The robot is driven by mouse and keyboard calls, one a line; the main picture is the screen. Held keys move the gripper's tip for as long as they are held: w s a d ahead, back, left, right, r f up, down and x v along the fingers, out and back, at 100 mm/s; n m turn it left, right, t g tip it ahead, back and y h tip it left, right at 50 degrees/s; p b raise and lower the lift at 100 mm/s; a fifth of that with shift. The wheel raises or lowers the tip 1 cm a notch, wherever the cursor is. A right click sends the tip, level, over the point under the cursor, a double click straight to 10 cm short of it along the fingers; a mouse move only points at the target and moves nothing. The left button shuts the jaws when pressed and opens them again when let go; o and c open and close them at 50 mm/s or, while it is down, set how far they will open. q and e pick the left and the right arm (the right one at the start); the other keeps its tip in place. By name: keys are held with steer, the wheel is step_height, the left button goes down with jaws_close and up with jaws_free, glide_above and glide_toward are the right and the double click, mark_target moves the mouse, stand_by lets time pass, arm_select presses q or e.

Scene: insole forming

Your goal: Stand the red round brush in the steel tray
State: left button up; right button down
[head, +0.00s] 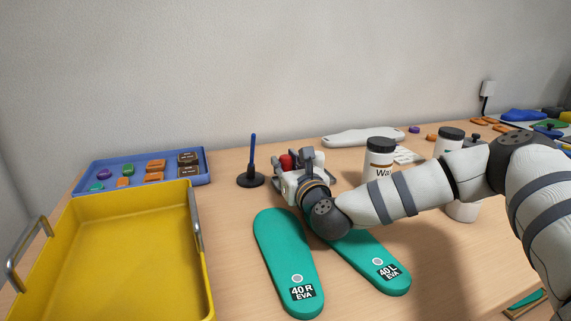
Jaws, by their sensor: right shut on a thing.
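My right gripper (296,158) is at the middle of the table, behind the two green insoles. It is shut on the red round brush (287,161). Only a small red part of the brush shows between the fingers, and the gripper and wrist hide the rest. I cannot tell whether the brush touches the table. No plainly steel tray shows. A yellow tray (203,291) with metal handles stands at the front left, apart from the gripper. My left gripper is not in view.
A blue tray (84,181) with small coloured pieces lies at the back left. A blue rod on a black base (251,180) stands left of the gripper. Green insoles (284,250) lie in front. White jars (378,161) stand to the right.

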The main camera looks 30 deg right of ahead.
steer(key=shift+f, duration=0.3)
steer(key=c, duration=1.3)
jaws_free()
steer(key=shift+r, duration=0.1)
steer(key=shift+r, duration=0.4)
steer(key=v, duration=1.2)
steer(key=shift+f, duration=0.25)
